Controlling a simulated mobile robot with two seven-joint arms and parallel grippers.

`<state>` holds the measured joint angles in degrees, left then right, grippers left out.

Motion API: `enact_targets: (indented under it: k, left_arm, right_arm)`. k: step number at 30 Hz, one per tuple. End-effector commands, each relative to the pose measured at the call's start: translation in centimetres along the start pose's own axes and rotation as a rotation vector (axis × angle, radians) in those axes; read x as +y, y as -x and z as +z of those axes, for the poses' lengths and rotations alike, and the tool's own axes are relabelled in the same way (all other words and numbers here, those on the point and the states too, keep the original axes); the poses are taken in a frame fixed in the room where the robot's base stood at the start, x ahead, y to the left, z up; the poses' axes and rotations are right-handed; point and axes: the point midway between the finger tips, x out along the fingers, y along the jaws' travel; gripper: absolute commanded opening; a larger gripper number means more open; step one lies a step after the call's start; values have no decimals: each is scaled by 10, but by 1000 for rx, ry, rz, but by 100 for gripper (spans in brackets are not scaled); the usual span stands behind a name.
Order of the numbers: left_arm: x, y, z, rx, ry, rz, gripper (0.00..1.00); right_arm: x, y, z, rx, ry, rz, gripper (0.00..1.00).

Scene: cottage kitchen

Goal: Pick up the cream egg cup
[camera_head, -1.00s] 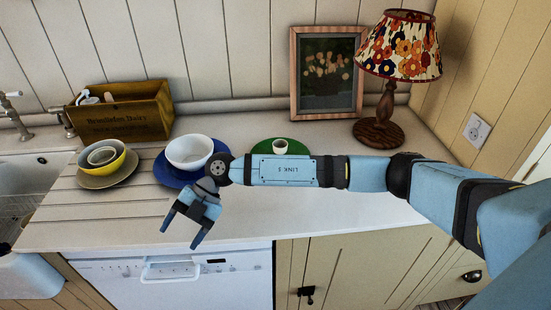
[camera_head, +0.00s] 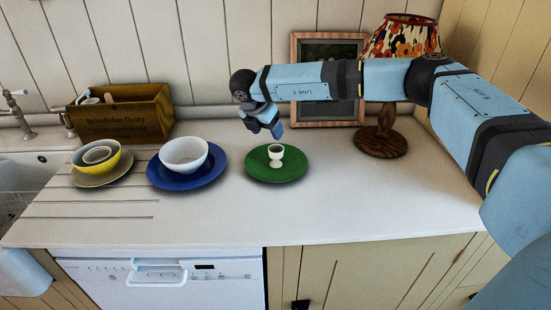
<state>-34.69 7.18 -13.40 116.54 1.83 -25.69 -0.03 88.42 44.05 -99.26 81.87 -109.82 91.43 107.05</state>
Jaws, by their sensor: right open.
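The cream egg cup (camera_head: 276,156) stands upright on a green plate (camera_head: 262,172) near the middle of the counter. My right gripper (camera_head: 265,131) is open and empty. It hangs above and behind the cup, a little to its left, with its fingers pointing down and to the right, apart from the cup. My right arm reaches in from the right, above the counter. My left gripper is not in view.
A white bowl (camera_head: 184,152) sits on a blue plate (camera_head: 208,176) left of the green plate. Yellow and white nested bowls (camera_head: 103,165) stand further left. A wooden crate (camera_head: 122,118), lamp (camera_head: 381,136) and picture frame (camera_head: 294,52) stand behind. The right front counter is clear.

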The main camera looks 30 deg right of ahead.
Motion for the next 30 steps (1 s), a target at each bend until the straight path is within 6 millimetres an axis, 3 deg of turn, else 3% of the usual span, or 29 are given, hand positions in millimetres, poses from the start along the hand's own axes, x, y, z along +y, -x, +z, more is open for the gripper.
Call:
enact_targets:
  k: [3,11,19,29,30]
  left_arm:
    - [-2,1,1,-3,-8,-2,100]
    - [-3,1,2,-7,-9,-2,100]
    - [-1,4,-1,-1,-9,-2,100]
    - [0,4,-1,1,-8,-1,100]
    - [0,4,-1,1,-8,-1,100]
  right_arm:
    - [0,-21,0,1,0,-2,68]
    - [0,-42,-1,2,1,0,68]
    - [-1,-80,-7,3,1,-1,68]
    - [-1,-90,-8,3,2,1,68]
    - [-1,-90,-8,4,2,1,63]
